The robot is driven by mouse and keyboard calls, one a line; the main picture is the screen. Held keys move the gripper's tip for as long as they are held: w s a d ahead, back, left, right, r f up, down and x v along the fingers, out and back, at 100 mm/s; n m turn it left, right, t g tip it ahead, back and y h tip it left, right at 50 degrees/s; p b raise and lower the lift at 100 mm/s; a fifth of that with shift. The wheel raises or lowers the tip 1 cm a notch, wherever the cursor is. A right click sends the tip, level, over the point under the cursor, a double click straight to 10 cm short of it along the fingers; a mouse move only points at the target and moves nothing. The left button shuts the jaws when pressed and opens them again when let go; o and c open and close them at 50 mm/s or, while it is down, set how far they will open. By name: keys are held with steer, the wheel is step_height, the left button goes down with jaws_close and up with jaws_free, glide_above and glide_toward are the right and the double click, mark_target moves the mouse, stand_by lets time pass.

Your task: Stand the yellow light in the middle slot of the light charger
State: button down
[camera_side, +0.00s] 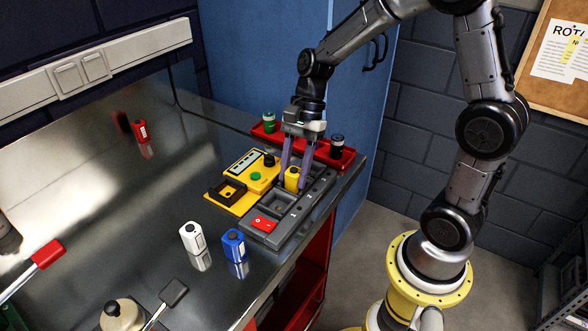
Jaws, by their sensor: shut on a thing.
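The yellow light (292,179) is upright between the two purple fingers of my gripper (295,182), which is shut on it. The light charger (258,236) is a long dark grey block with a row of slots near the bench's right edge. A red piece (264,223) fills its near end, and the slot beside that looks empty. The yellow light is over or at the charger's farther part. I cannot tell whether its foot is inside a slot or just above, as the fingers and the charger's edges hide it.
A yellow device (246,171) with a green button adjoins the charger on the left. A red tray (345,157) behind holds a green and a black item. White (192,237) and blue (234,245) lights stand in front; a red light (140,130) stands at far left. The bench's left middle is clear.

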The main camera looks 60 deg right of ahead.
steer(key=shift+f, duration=0.1)
steer(key=c, duration=0.7)
jaws_free()
steer(key=shift+c, duration=0.2)
steer(key=v, duration=1.1)
